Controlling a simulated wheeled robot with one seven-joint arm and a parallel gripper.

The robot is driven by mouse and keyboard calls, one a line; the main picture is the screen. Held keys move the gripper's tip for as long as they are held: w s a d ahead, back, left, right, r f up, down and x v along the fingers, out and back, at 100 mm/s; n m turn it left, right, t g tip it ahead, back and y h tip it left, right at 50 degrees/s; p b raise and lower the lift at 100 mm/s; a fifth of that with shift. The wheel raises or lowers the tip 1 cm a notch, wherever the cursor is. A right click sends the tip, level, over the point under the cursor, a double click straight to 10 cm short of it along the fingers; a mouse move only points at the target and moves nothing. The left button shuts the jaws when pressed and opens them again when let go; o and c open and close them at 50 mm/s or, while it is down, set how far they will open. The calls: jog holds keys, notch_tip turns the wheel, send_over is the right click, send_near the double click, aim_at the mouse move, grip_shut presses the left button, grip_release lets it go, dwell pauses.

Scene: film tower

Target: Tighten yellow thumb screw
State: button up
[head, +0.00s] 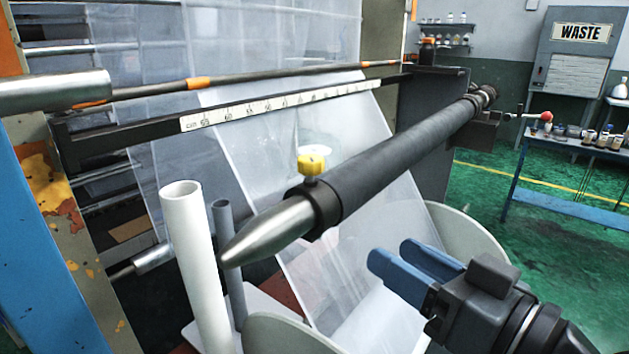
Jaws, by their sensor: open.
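The yellow thumb screw (311,164) stands upright on top of the black collar (314,206) near the pointed end of the shaft. The shaft (410,144) is dark, with a bare metal cone tip (264,232) pointing to the lower left. My gripper (392,266) is at the lower right, with two blue fingers spread apart and nothing between them. It is apart from the screw, to its right and lower in the picture.
A white upright tube (192,262) and a thinner grey tube (226,245) stand left of the cone tip. A ruler bar (270,104) crosses behind the screw. Clear film hangs behind the shaft. A blue bench (560,203) stands at right on green floor (490,228).

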aim_at(321, 168)
jog(key=a+r+n+g+y+b, duration=0.1)
jog(key=a+r+n+g+y, duration=0.3)
jog(key=r+n, duration=0.45)
jog(key=shift+m, duration=0.85)
jog(key=shift+r+p+x, duration=0.2)
jog(key=shift+r+x, duration=0.05)
jog(key=shift+x, duration=1.75)
jog(key=shift+r+p+x, duration=0.2)
jog(key=shift+x, duration=1.8)
jog(key=shift+c, duration=0.4)
grip_shut()
